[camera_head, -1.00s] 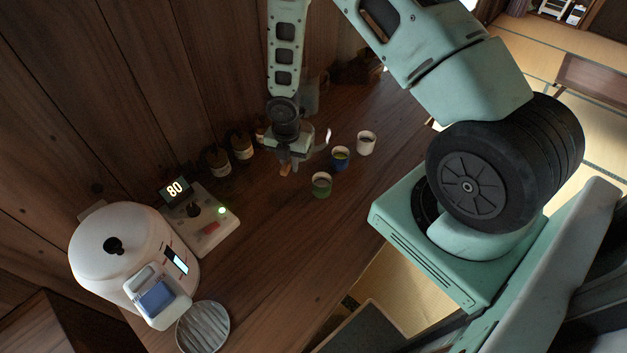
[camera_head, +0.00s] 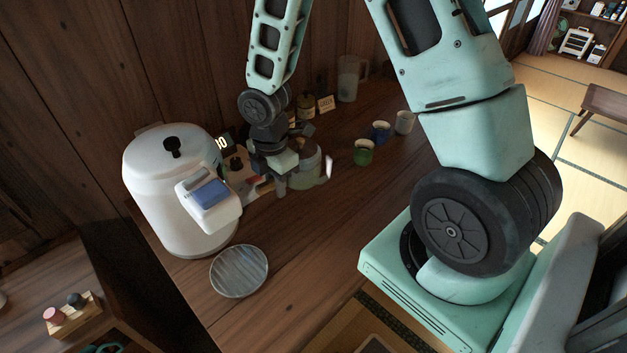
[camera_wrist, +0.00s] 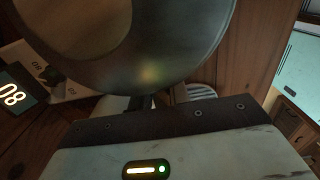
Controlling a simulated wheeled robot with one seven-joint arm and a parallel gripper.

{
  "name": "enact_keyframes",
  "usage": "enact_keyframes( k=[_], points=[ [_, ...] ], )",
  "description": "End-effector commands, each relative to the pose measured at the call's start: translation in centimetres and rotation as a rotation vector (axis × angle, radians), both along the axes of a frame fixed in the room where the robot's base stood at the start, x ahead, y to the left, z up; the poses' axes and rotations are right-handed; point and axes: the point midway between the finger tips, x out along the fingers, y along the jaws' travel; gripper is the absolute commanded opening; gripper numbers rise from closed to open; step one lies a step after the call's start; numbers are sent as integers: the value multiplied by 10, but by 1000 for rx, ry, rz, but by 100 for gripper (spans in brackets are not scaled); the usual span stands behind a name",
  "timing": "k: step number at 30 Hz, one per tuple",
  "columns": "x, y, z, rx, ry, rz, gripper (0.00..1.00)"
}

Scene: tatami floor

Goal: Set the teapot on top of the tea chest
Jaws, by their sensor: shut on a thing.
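My gripper (camera_head: 281,184) is shut on the teapot, above the counter near the white water boiler. The teapot (camera_head: 308,168) shows as a pale greyish round body with a white curved part on its right side, partly hidden behind my gripper. In the wrist view its large, round, dark grey surface (camera_wrist: 150,65) fills the upper middle and hides most of the fingers. I cannot tell whether its base touches the counter. A dark wooden cabinet (camera_head: 40,262) at the lower left may be the tea chest; I cannot tell for sure.
The boiler (camera_head: 165,190) and a round ribbed tray (camera_head: 239,271) stand left of my gripper. A green cup (camera_head: 363,152), blue cup (camera_head: 381,131) and white cup (camera_head: 404,122) stand to the right. A glass pitcher (camera_head: 350,78) stands behind. The front counter (camera_head: 310,250) is clear.

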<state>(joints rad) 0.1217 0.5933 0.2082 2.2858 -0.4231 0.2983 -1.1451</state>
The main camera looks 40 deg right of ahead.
Motion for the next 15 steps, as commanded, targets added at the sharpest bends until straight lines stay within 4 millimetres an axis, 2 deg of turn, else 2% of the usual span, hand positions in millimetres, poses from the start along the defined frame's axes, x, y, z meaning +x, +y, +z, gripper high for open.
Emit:
enact_keyframes(
  k=[3,11,15],
  points=[
    [-1,1,-22,-1,5,3,0],
    [0,0,-48,0,2,3,0],
    [-1,0,-68,-1,4,3,0]
  ],
)
